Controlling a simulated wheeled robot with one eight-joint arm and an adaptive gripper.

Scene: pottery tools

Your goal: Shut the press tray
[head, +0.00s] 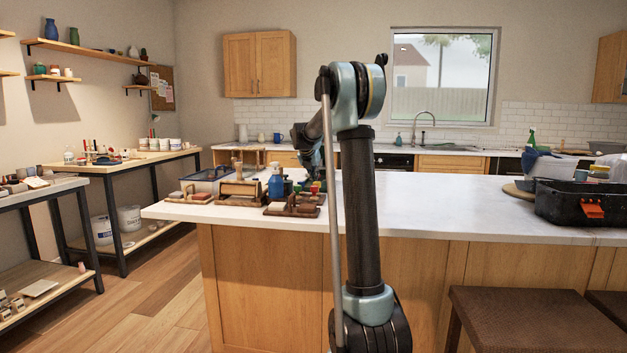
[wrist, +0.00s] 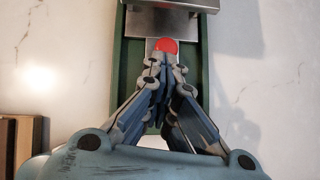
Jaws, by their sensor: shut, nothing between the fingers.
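The press shows in the wrist view as a long green frame (wrist: 127,75) on the white counter. A grey metal tray (wrist: 158,24) lies between its side rails at the top of the view. A round red knob (wrist: 166,45) sits at the tray's near edge. My gripper (wrist: 165,64) is shut and empty, its fingertips over the frame right at the near side of the knob. Whether they touch the knob I cannot tell. In the head view my arm hides most of the press and the gripper.
The island counter (head: 440,210) is clear to the right of my arm up to a black toolbox (head: 580,205). A blue bottle (head: 275,187) and wooden tool racks (head: 240,192) crowd its left part. A brown wooden block (wrist: 20,140) stands left of the press in the wrist view.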

